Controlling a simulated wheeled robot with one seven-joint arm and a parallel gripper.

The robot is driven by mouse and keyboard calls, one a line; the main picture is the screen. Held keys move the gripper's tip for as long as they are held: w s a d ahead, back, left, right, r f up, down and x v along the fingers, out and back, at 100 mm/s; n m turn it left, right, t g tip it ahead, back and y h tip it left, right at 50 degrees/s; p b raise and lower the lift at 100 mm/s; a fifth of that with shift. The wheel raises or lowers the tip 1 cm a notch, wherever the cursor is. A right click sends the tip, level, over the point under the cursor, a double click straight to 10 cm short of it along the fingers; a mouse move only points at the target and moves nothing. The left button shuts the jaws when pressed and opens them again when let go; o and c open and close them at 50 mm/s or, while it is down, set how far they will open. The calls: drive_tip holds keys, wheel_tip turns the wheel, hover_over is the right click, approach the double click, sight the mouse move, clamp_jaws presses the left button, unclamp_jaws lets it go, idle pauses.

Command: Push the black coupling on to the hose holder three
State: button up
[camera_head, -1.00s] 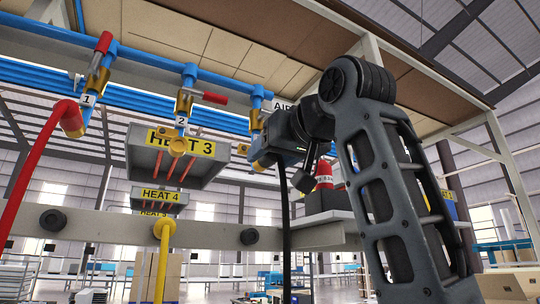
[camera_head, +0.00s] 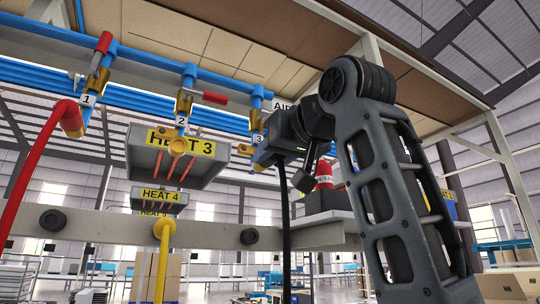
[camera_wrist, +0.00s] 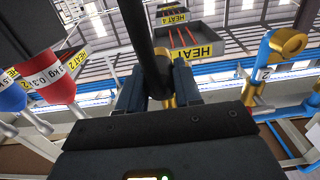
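Hose holder three (camera_head: 257,116), a blue pipe drop with a brass fitting, shows label 3 in the head view. Brass (camera_wrist: 168,97) shows right beside the coupling between the fingers. I cannot tell whether the coupling is seated on it. The hose (camera_head: 286,215) hangs straight down in the head view.
Holder one (camera_head: 96,75) carries a red hose (camera_head: 40,150); holder two (camera_head: 183,105) has a yellow hose (camera_head: 162,255) below it. A HEAT 3 box (camera_head: 150,165) hangs behind. A grey beam (camera_head: 190,234) crosses below. A red-and-white object (camera_head: 324,175) stands right of my gripper.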

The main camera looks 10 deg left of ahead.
clamp_jaws()
drive_tip(key=shift+s, duration=0.1)
drive_tip(key=shift+b+v, duration=0.8)
drive_tip(key=shift+v, duration=2.1)
